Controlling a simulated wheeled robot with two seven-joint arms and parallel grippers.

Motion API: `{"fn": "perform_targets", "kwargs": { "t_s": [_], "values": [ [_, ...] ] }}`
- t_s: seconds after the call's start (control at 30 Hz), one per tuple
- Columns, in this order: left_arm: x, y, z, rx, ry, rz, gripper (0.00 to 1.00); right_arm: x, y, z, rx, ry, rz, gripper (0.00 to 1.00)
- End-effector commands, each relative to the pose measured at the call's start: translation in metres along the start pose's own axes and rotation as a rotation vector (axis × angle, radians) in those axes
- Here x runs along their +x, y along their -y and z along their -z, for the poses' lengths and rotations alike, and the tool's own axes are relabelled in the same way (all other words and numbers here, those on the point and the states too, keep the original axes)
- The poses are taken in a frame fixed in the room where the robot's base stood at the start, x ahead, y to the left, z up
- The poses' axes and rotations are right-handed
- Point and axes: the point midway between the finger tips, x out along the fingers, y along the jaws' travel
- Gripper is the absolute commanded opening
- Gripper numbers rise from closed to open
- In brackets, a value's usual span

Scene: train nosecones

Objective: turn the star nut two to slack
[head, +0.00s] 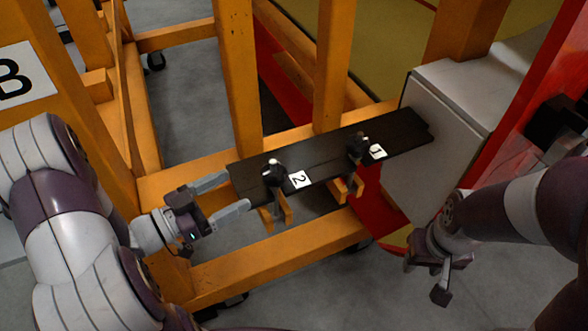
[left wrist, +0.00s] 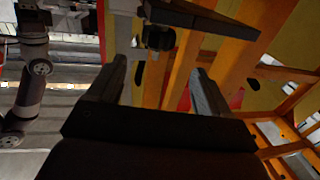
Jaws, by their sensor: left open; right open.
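Star nut two (head: 273,172) is a black knob on the dark bar (head: 322,162), beside a white label marked 2 (head: 300,179). My left gripper (head: 236,191) is open and empty at the bar's left end, fingers pointing toward star nut two, a short gap away. In the left wrist view, its two fingers (left wrist: 161,80) stand apart, and a dark knob-like shape (left wrist: 158,38) shows beyond them; I cannot tell for sure which nut it is. My right gripper (head: 424,280) is open and empty at the lower right, well away from the bar.
A second star nut (head: 357,147) with a label marked 1 (head: 377,151) sits further right on the bar. Orange frame beams (head: 275,262) surround the bar, with uprights (head: 238,75) behind it. A grey box (head: 440,130) stands at the bar's right end.

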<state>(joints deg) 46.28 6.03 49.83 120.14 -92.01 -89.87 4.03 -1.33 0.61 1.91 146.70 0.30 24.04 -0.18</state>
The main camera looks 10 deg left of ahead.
Motion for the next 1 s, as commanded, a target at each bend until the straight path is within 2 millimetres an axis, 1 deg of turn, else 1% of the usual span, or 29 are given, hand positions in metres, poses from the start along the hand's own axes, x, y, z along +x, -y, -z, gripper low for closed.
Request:
{"fn": "perform_targets", "kwargs": {
  "t_s": [0.07, 0.13, 0.3, 0.4, 0.5, 0.6, 0.7, 0.97, 1.0],
  "values": [
    [0.009, -0.002, 0.003, -0.002, -0.01, -0.01, 0.8, -0.003, 0.0, 0.001, 0.0, -0.001, 0.0, 0.43],
    [0.024, -0.003, 0.004, -0.001, -0.008, -0.013, 0.8, -0.006, 0.0, 0.001, 0.0, -0.001, 0.0, 0.43],
    [0.069, -0.003, 0.004, 0.0, -0.006, -0.014, 0.8, -0.012, 0.0, 0.002, 0.0, -0.001, 0.0, 0.43],
    [0.09, -0.003, 0.004, 0.0, -0.006, -0.011, 0.8, -0.015, 0.0, 0.002, 0.0, -0.001, 0.0, 0.43],
    [0.106, -0.003, 0.004, 0.0, -0.006, -0.009, 0.8, -0.017, 0.0, 0.002, 0.0, -0.001, 0.0, 0.43],
    [0.117, -0.002, 0.003, 0.0, -0.004, -0.007, 0.8, -0.018, 0.0, 0.002, 0.0, 0.0, 0.0, 0.43],
    [0.123, -0.002, 0.003, 0.001, -0.004, -0.006, 0.8, -0.018, 0.0, 0.002, 0.0, 0.0, 0.0, 0.43],
    [0.124, -0.002, 0.003, 0.001, -0.005, -0.004, 0.8, -0.018, 0.0, 0.002, 0.0, 0.0, 0.0, 0.43],
    [0.124, -0.002, 0.003, 0.001, -0.005, -0.004, 0.73, -0.018, 0.0, 0.002, 0.0, 0.0, 0.0, 0.43]
  ]
}}
